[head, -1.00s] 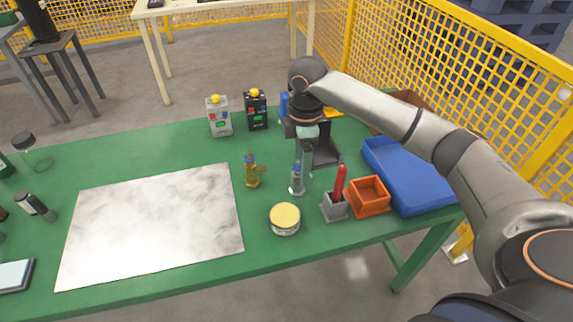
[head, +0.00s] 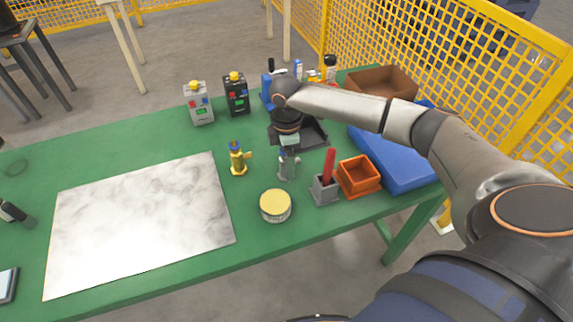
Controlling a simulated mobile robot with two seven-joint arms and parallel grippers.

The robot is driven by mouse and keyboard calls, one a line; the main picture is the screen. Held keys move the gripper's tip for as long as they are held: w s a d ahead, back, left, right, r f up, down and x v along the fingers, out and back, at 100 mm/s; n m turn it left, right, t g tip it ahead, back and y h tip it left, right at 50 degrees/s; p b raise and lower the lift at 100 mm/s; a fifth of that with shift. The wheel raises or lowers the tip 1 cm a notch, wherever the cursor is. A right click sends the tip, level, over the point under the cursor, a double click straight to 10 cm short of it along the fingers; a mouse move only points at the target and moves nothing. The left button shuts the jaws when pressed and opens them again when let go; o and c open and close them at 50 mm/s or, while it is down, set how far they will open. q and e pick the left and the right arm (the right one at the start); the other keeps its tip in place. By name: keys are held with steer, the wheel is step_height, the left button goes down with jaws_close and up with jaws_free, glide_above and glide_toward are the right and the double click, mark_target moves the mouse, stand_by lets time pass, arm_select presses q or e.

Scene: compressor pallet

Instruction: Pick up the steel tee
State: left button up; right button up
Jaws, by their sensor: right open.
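The steel tee (head: 284,173) is a small grey fitting standing on the green table (head: 130,158), right of the brass-coloured tee (head: 238,160). My right gripper (head: 289,158) points down at the steel tee, with its jaws open at the fitting's upper part. The gripper hides part of the tee, and I cannot tell whether the fingers touch it.
A yellow-lidded tin (head: 275,205) stands in front. A grey holder with a red-handled tool (head: 325,187), an orange bin (head: 359,176) and a blue tray (head: 400,170) are to the right. A marble-look sheet (head: 140,225) lies left. Two meter-like boxes stand behind.

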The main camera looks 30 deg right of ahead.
step_height(320, 180, down, 2)
steer(key=shift+f, duration=0.1)
